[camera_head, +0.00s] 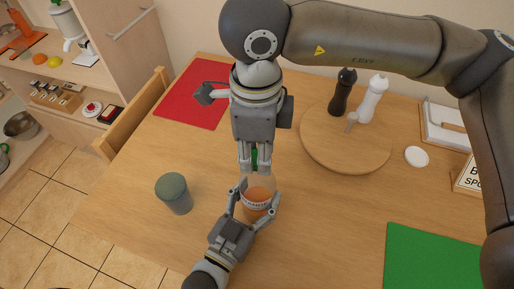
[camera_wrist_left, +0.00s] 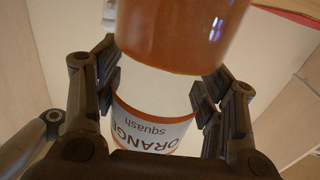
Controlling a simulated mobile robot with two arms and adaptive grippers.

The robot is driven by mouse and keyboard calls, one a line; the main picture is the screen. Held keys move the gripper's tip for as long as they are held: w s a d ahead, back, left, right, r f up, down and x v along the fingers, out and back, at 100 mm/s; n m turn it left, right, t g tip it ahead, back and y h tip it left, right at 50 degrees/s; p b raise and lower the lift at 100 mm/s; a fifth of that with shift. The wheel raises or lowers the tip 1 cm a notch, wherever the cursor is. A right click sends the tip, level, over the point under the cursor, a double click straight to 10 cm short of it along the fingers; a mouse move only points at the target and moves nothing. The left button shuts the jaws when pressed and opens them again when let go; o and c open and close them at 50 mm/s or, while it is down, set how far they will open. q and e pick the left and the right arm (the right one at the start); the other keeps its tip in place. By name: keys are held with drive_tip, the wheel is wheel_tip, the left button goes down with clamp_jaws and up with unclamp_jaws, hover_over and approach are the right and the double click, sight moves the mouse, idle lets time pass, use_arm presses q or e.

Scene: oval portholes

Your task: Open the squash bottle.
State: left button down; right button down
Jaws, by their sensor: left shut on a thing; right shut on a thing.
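The squash bottle (camera_head: 257,207) stands on the wooden table, orange with a pale label. In the left wrist view its label (camera_wrist_left: 155,127) reads "ORANGE squash" upside down. My left gripper (camera_head: 256,193) is shut around the bottle's body, one finger on each side; it also shows in the left wrist view (camera_wrist_left: 158,90). My right gripper (camera_head: 254,168) points down above the bottle and is shut on a green cap (camera_head: 254,155), seen between its fingers. The bottle's neck is mostly hidden, so I cannot tell whether the cap still touches it.
A grey-green canister (camera_head: 174,193) stands left of the bottle. A round wooden board (camera_head: 345,150) holds a dark mill (camera_head: 341,92) and a white mill (camera_head: 372,98). A red mat (camera_head: 190,110) lies at the back left, a green mat (camera_head: 432,258) at the front right.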

use_arm(q)
drive_tip(key=shift+f, duration=0.15)
use_arm(e)
drive_tip(key=n, duration=0.7)
drive_tip(key=shift+n, duration=0.3)
drive_tip(key=n, duration=0.4)
drive_tip(key=shift+n, duration=0.3)
drive_tip(key=n, duration=0.7)
drive_tip(key=shift+s, duration=0.1)
drive_tip(key=n, duration=0.3)
drive_tip(key=shift+n, duration=0.3)
drive_tip(key=n, duration=0.6)
drive_tip(key=shift+r+n, duration=0.1)
drive_tip(key=shift+n, duration=0.2)
drive_tip(key=shift+r, duration=0.15)
drive_tip(key=shift+r, duration=0.95)
